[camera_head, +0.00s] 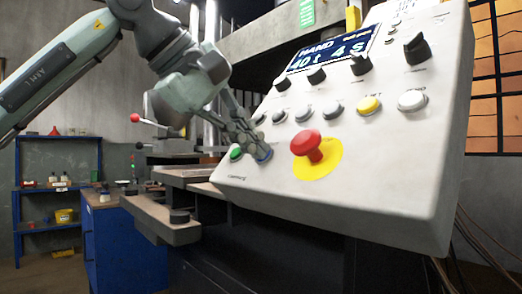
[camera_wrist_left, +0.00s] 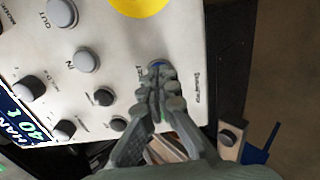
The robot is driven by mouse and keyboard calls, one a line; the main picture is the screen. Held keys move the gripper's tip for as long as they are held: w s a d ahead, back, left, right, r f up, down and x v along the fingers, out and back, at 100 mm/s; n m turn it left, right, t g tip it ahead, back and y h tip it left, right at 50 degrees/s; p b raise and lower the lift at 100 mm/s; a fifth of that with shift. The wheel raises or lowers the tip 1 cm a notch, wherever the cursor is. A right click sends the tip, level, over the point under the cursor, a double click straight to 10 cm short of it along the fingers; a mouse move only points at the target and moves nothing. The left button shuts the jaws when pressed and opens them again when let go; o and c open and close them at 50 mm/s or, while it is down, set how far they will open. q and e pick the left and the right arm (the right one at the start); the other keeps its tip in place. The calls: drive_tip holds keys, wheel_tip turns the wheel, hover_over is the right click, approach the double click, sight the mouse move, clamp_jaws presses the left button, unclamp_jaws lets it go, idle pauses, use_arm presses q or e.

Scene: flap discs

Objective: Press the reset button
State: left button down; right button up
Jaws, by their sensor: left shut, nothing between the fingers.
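The tilted, light grey control panel (camera_head: 400,140) fills the right of the head view. A blue button (camera_head: 264,156) sits at its lower left, between a green button (camera_head: 236,154) and a red mushroom button (camera_head: 313,146). My left gripper (camera_head: 256,147) is shut and empty, with its fingertips at the blue button. In the left wrist view the fingertips (camera_wrist_left: 158,88) cover most of the blue button (camera_wrist_left: 158,64); its label is partly hidden. Whether they touch or press it, I cannot tell. My right gripper is not in view.
The red mushroom button stands out from a yellow disc (camera_head: 327,165). A row of grey buttons, a yellow button (camera_head: 369,105) and black knobs (camera_head: 317,76) lie above. A display (camera_head: 330,50) reads HAND. A blue shelf (camera_head: 50,187) stands far left.

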use_arm(q)
drive_tip(key=shift+s+a+r+p, duration=0.2)
drive_tip(key=shift+a+r+p, duration=0.1)
drive_tip(key=shift+a+r, duration=0.1)
drive_tip(key=p+v, duration=0.2)
drive_tip(key=v, duration=0.4)
drive_tip(key=shift+s+a+r, duration=0.2)
drive_tip(key=shift+s+a, duration=0.05)
idle(0.3)
